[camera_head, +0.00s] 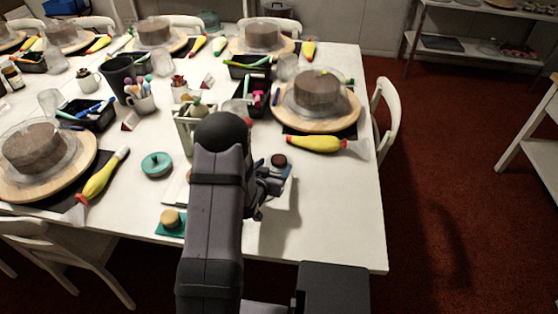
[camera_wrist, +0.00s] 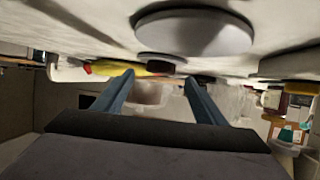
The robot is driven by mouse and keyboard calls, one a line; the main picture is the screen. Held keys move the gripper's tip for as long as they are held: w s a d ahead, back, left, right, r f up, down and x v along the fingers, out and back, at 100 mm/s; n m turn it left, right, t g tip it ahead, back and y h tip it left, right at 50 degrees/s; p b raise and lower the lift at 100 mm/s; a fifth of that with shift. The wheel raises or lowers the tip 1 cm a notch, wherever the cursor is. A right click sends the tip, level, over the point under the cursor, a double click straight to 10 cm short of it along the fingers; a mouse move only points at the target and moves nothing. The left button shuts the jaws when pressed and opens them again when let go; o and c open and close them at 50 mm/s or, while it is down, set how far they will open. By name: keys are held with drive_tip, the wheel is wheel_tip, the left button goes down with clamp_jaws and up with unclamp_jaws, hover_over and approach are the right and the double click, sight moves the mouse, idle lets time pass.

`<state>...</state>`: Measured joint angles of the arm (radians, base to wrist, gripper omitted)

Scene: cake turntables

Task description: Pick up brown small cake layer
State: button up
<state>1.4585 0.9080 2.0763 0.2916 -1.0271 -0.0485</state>
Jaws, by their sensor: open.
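A small dark brown cake layer (camera_head: 279,160) sits on a small blue base (camera_head: 288,171) on the white table, right of my arm in the head view. My gripper (camera_head: 268,187) is low over the table, just on the near side of this cake layer. In the wrist view, which looks upside down, my gripper (camera_wrist: 160,78) has its two fingers spread, with nothing held between them. A dark brown round shape (camera_wrist: 162,57) shows beyond the fingertips and looks like the cake layer. Contact with it cannot be told.
A small tan cake layer (camera_head: 171,217) sits on a green base left of my arm. A teal lidded dish (camera_head: 156,164) is nearby. A yellow piping bag (camera_head: 315,143) and a large cake on a wooden turntable (camera_head: 345,117) lie beyond. The table's near right corner is clear.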

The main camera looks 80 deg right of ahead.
sight(278, 161)
drive_tip(key=shift+p+x, duration=0.6)
drive_tip(key=shift+x, duration=1.85)
drive_tip(key=c, duration=1.1)
